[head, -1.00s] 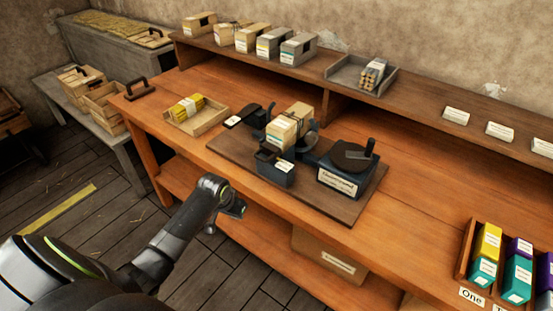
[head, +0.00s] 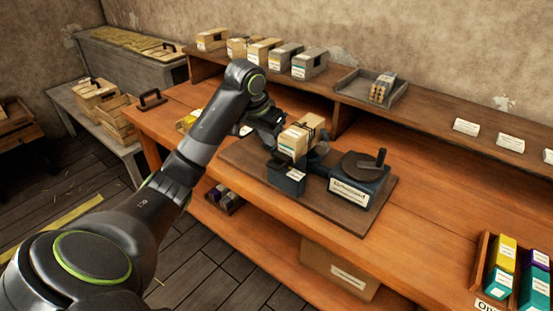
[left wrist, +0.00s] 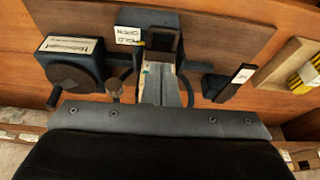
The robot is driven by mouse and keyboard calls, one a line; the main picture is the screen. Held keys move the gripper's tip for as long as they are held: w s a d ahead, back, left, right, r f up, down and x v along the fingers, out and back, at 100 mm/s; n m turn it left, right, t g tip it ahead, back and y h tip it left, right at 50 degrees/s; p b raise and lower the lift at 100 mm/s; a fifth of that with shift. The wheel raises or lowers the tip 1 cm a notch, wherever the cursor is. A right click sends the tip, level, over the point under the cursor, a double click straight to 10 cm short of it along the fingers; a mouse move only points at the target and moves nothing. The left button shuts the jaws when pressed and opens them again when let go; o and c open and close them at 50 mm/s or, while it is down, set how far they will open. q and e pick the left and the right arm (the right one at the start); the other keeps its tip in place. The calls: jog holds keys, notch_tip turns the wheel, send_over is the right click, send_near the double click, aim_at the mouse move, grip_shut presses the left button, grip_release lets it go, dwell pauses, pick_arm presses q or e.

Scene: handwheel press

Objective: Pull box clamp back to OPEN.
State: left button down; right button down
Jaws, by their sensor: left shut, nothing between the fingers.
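A tan box (head: 300,135) with a dark strap sits in the dark clamp assembly on the brown board (head: 335,213). In front of it stands a dark block (head: 287,178) with a white label. In the left wrist view this block (left wrist: 168,20) carries a label reading HOLD and OPEN. My left gripper (head: 276,122) is at the left of the tan box, close to it; contact cannot be told. Its fingers (left wrist: 160,68) are shut and empty, in front of the block's square opening. A black lever (left wrist: 229,83) with a white tag is beside them. My right gripper is not in view.
The round-topped press unit (head: 360,175) stands right of the box; it also shows in the left wrist view (left wrist: 72,68). A tray with yellow sticks (left wrist: 300,70) lies near the lever. Several boxes (head: 265,52) line the back shelf.

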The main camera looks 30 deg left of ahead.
aim_at(278, 163)
pick_arm(q)
jog(key=shift+f, duration=0.15)
jog(key=x, duration=1)
jog(key=shift+p, duration=0.3)
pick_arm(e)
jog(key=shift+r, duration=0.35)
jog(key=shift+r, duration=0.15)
